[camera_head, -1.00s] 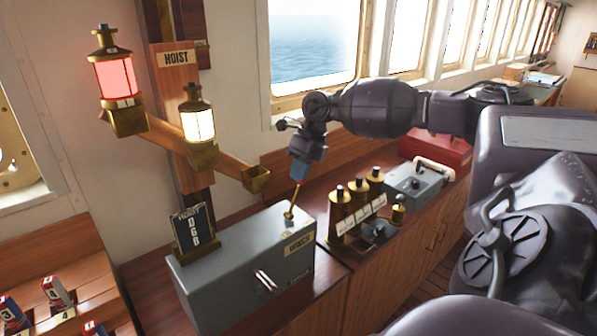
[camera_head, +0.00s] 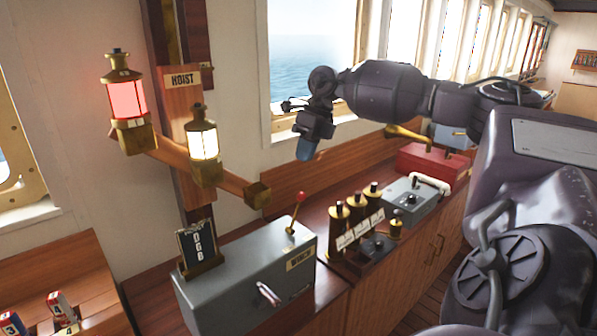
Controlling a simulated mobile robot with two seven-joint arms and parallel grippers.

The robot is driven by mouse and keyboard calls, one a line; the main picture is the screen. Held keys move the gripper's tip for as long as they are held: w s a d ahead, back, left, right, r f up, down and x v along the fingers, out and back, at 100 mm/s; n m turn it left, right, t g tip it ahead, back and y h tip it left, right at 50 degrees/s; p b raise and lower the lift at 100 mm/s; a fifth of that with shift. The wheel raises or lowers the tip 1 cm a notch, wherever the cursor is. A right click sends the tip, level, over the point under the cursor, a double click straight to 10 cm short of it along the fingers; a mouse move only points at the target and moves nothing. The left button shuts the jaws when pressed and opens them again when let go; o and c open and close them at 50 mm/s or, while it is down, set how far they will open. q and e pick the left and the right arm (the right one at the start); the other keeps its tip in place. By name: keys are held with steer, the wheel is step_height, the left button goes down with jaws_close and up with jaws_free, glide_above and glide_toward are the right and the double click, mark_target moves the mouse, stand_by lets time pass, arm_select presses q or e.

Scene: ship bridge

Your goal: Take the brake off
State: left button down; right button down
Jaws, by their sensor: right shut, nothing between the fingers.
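The grey winch box (camera_head: 235,285) stands on the wooden counter, with a "WINCH" label on its front. A brass lever with a red knob (camera_head: 301,196) rises from its top and leans slightly right. A silver handle (camera_head: 268,294) sticks out of its front face. No visible label says which one is the brake. My right gripper (camera_head: 305,150) hangs above the lever, shut and empty, clear of the red knob. My left gripper is not in view.
A red lantern (camera_head: 127,98) and a lit white lantern (camera_head: 203,140) hang on the "HOIST" post at left. A small number board (camera_head: 198,248) stands on the box. Brass-topped levers (camera_head: 357,211), a grey box (camera_head: 408,196) and a red case (camera_head: 435,165) line the counter rightward.

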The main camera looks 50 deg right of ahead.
steer(key=shift+v, duration=0.85)
steer(key=shift+f, duration=0.1)
